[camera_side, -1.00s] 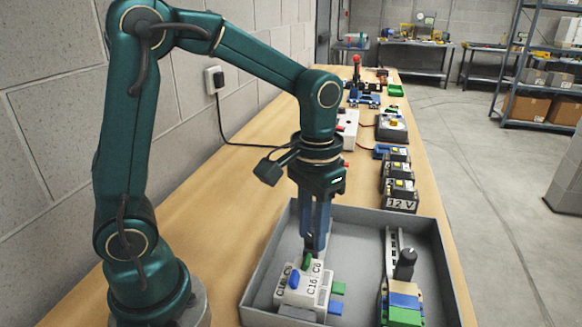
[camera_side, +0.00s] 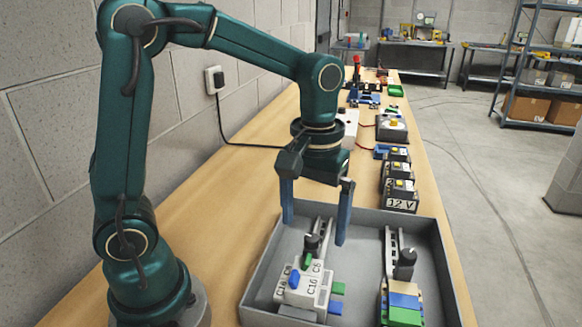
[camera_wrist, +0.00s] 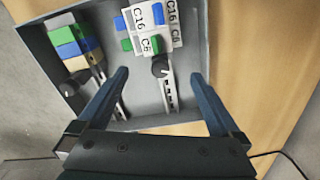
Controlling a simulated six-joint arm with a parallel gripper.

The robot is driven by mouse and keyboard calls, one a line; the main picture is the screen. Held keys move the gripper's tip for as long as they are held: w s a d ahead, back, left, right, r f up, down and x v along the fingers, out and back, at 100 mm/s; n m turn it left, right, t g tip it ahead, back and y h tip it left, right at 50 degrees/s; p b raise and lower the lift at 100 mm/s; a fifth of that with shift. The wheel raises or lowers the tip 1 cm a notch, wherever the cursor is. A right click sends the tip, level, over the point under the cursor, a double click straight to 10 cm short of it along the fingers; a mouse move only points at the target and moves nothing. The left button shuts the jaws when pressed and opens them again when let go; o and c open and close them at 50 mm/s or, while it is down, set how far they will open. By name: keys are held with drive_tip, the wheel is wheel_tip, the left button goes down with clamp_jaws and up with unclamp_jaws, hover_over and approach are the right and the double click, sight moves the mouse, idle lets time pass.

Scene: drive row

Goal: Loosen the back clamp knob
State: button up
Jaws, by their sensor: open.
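A black clamp knob (camera_side: 312,243) stands on a slotted metal rail in the grey tray (camera_side: 272,262), just behind the white C16 and C6 blocks (camera_side: 302,290). A second black knob (camera_side: 405,263) stands on the right-hand rail, behind the blue, green and tan blocks (camera_side: 403,302). The frames do not label which one is the back knob. My gripper (camera_side: 314,234) is open and empty above the first knob, with its fingers wide apart. In the wrist view that knob (camera_wrist: 160,66) appears between the fingertips (camera_wrist: 159,74); contact is not visible.
The tray walls surround both rails. Black 12 V boxes (camera_side: 398,182) line the bench behind the tray, with more devices farther back. A wall socket (camera_side: 214,80) has a black cable running to the bench. The bench left of the tray is clear.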

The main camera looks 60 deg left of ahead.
drive_tip(key=shift+r, duration=2.55)
drive_tip(key=shift+r, duration=0.25)
drive_tip(key=t, duration=0.2)
approach(312, 237)
drive_tip(key=s+r, duration=0.2)
drive_tip(key=s, duration=0.1)
drive_tip(key=s+f+m+t, duration=0.1)
drive_tip(key=m, duration=0.1)
drive_tip(key=s+f+m+t, duration=0.1)
drive_tip(key=f, duration=0.1)
drive_tip(key=s+f+m+t, duration=0.1)
drive_tip(key=s+m, duration=0.1)
drive_tip(key=shift+a+f+m+t, duration=0.2)
drive_tip(key=shift+a+m+t, duration=0.05)
drive_tip(key=shift+m+t, duration=0.05)
